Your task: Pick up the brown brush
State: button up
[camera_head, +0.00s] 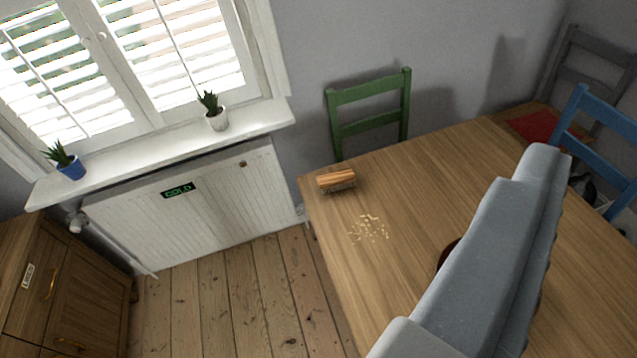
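The brown brush (336,179) lies on the wooden table (415,190), close to its far left corner. It has an orange-brown wooden back on top and paler bristles beneath. My gripper (545,165) shows as a long grey shape reaching up from the bottom right over the table. It is to the right of the brush and clear of it. Its separate fingertips cannot be made out, so I cannot tell whether it is open or shut.
Pale crumbs (370,229) lie in front of the brush. A dark round object (446,251) is partly hidden behind my gripper. A green chair (370,112) and a blue chair (603,120) stand around the table. Bare floorboards (235,300) lie left of the table, beside a wooden cabinet (90,290).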

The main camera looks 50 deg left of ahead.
aim_at(345, 177)
jog(key=u, duration=1)
